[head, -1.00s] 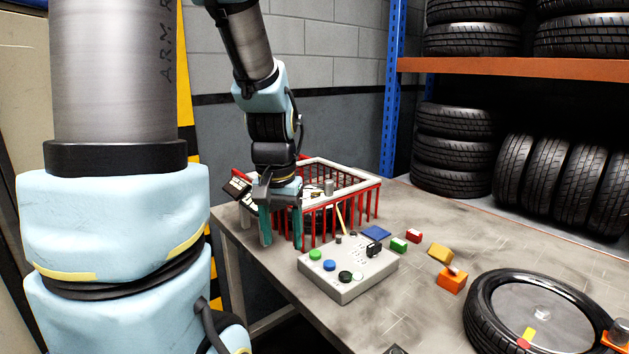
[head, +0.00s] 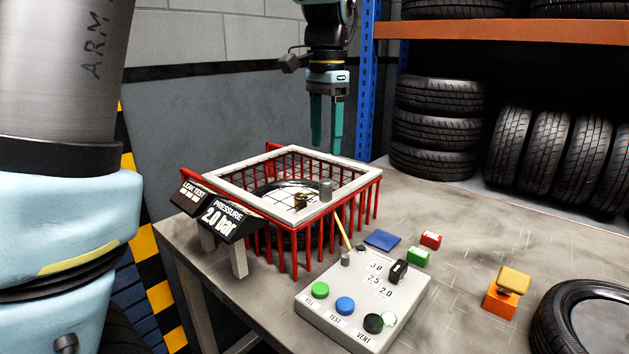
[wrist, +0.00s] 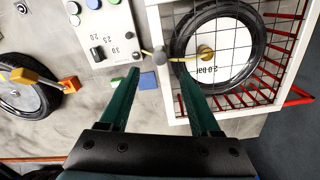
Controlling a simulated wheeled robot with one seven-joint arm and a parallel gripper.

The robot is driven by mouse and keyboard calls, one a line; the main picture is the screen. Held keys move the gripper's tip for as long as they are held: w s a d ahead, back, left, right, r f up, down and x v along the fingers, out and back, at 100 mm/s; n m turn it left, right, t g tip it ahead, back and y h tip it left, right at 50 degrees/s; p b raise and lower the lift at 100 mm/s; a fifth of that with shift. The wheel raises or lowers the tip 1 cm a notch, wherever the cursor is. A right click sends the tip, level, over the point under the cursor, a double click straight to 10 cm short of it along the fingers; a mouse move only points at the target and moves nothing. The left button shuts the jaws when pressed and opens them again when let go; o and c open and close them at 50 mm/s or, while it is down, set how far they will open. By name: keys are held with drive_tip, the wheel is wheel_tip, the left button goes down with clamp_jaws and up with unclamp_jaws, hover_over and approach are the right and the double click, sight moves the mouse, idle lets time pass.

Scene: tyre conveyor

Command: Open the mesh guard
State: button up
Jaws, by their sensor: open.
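The mesh guard (head: 231,183) is a white frame with a wire grid, lying flat and closed on top of a red barred cage (head: 373,204). A grey knob (head: 325,191) stands on the frame's right side. A tyre (head: 290,236) lies inside the cage under the mesh, and it also shows in the wrist view (wrist: 181,58). My gripper (head: 326,142) hangs above the cage's back right corner, fingers pointing down, open and empty. In the wrist view, the grey knob (wrist: 160,58) lies beyond the open green fingers (wrist: 158,80), not touching them.
A control box (head: 365,300) with coloured buttons stands in front of the cage. Two signs, one a pressure sign (head: 222,217), stand left. Small coloured blocks (head: 418,257) and another tyre (head: 590,315) lie right. A tyre shelf (head: 500,31) stands behind.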

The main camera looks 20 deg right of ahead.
sight(325, 180)
wheel_tip(325, 180, down, 10)
drive_tip(key=shift+r+p, duration=0.1)
drive_tip(key=shift+p, duration=0.75)
drive_tip(key=shift+c, duration=0.4)
clamp_jaws()
idle(0.5)
